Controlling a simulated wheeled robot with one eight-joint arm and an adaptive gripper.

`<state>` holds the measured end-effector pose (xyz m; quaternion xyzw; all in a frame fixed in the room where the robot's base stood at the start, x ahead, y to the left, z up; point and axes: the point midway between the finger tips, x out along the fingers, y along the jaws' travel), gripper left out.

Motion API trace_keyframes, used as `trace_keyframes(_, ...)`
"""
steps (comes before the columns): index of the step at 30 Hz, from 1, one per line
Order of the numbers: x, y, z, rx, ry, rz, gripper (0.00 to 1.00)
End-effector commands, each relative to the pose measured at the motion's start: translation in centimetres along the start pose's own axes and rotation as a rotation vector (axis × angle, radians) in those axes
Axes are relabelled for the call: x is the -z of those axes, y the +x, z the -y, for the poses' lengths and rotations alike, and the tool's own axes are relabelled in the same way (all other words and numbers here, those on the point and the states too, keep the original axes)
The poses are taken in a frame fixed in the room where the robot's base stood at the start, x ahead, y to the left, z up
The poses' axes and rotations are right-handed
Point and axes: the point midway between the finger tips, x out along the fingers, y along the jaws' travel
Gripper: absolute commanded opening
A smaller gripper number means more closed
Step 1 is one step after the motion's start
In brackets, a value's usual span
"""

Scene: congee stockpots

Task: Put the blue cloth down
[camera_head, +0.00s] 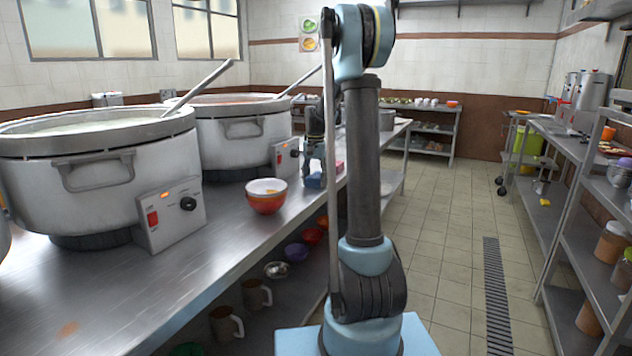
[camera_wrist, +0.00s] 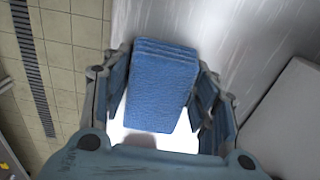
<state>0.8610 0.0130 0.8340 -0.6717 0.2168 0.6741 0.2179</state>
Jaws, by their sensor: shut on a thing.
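The blue cloth (camera_wrist: 158,88) is a folded, layered rectangle between the fingers of my gripper (camera_wrist: 162,70) in the wrist view. My gripper is shut on it. In the head view my gripper (camera_head: 314,155) points down over the right side of the steel counter, beyond the red bowls, and a small blue patch of the cloth (camera_head: 313,181) shows at its tips. My arm hides part of this area. I cannot tell whether the cloth touches the counter.
The steel counter (camera_head: 215,235) carries a near stockpot (camera_head: 95,185) and a farther stockpot (camera_head: 245,138), each with a control box. Stacked red bowls (camera_head: 266,203) stand near the counter's edge. A tiled floor with a drain grate (camera_head: 497,295) lies right, before shelving.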

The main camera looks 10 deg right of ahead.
Motion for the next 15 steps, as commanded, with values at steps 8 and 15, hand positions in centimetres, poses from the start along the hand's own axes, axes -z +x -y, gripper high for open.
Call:
trace_keyframes(8, 0.05, 0.14, -0.03, 0.000, 0.001, 0.000, 0.59)
trace_keyframes(15, 0.10, 0.11, -0.09, 0.000, 0.002, 0.000, 0.74)
